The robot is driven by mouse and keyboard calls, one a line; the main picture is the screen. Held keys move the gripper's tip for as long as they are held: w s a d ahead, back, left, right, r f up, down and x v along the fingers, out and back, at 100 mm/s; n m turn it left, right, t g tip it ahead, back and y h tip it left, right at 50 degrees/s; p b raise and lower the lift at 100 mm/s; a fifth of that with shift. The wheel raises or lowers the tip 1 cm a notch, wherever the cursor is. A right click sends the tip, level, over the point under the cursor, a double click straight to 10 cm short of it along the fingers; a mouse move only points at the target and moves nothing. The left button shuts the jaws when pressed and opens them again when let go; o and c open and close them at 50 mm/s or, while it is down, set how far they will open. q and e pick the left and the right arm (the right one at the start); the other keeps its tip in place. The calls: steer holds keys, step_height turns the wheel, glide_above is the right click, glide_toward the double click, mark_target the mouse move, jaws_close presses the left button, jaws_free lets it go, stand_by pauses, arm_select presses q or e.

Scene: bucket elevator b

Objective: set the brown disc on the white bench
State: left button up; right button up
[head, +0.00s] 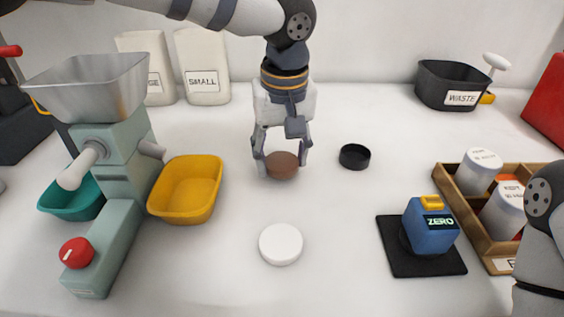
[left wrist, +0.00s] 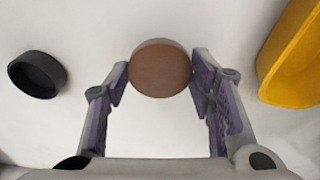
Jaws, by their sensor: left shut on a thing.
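The brown disc (head: 282,168) is between the fingertips of my left gripper (head: 282,160), which points down over the middle of the white bench (head: 340,230). The left wrist view shows the brown disc (left wrist: 160,68) gripped at its sides by the two fingers of my left gripper (left wrist: 160,80). The disc is at or close above the bench top; I cannot tell whether it touches. My right gripper is out of view; only part of my right arm shows at the right edge.
A white round lid (head: 281,244) lies in front of the disc, and a black round cup (head: 354,157) stands to its right. A yellow tray (head: 186,188) and a green machine (head: 110,170) are left. A blue ZERO device (head: 430,228) and a wooden crate (head: 455,207) are right.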

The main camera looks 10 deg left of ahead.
mark_target(283, 168)
arm_select(q)
steer(key=shift+f, duration=0.9)
steer(key=shift+f, duration=0.1)
steer(key=o, duration=1.2)
steer(key=shift+f, duration=0.1)
step_height(283, 168, up, 12)
steer(key=s, duration=0.1)
steer(key=shift+s+d, duration=0.25)
